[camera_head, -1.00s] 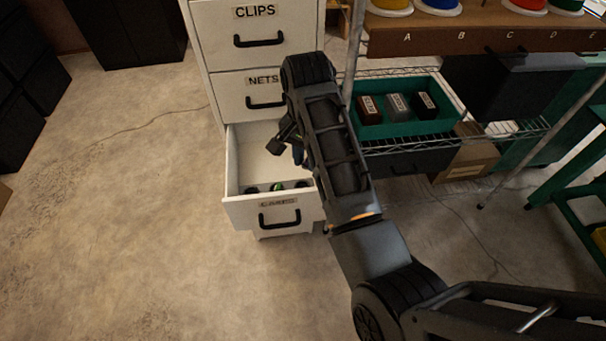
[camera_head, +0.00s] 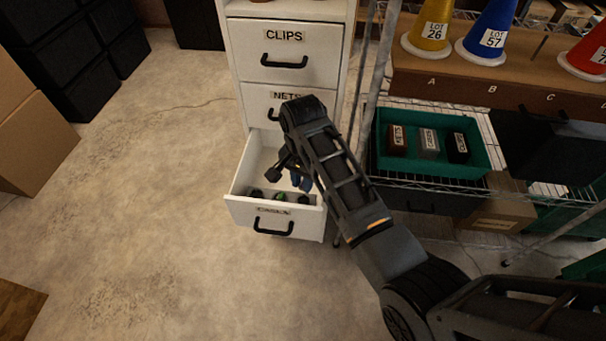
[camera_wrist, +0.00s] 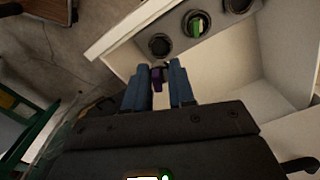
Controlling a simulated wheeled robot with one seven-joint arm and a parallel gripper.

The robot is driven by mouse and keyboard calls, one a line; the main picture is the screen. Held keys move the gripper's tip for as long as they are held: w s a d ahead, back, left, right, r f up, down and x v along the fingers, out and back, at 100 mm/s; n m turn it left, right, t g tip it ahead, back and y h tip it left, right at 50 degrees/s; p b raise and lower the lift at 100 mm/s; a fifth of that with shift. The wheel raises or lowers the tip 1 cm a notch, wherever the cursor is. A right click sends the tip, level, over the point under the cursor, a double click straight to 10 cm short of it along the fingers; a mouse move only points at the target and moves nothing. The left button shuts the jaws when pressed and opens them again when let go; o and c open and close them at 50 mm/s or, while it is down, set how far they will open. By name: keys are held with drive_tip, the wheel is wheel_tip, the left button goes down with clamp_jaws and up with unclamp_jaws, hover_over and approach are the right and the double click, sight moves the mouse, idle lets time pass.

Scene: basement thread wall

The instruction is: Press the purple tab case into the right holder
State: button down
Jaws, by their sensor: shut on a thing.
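My gripper (camera_wrist: 160,82) has its blue fingers shut on the purple tab case (camera_wrist: 157,76), which shows as a small dark purple piece between them. In the head view my gripper (camera_head: 301,180) is inside the open bottom drawer (camera_head: 238,182), toward its right side. The right holder (camera_head: 303,199) is a dark round socket near the drawer front, close to the fingers. In the wrist view this holder (camera_wrist: 160,45) looks empty, just beyond the case, with a visible gap. The middle holder (camera_wrist: 196,23) contains a green piece. The case is not discernible in the head view.
The left holder (camera_head: 254,196) is a dark socket near the drawer's left wall. Closed drawers labelled CLIPS (camera_head: 283,52) and NETS stand above. A wire rack with a green tray (camera_head: 432,168) stands to the right.

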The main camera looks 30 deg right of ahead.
drive_tip(key=shift+f+b, duration=0.45)
drive_tip(key=shift+f, duration=0.65)
wheel_tip(320, 180, down, 3)
drive_tip(key=b, duration=0.3)
drive_tip(key=shift+f, duration=0.75)
drive_tip(key=shift+f, duration=0.2)
drive_tip(key=c, duration=0.9)
unclamp_jaws()
drive_tip(key=shift+o, duration=0.2)
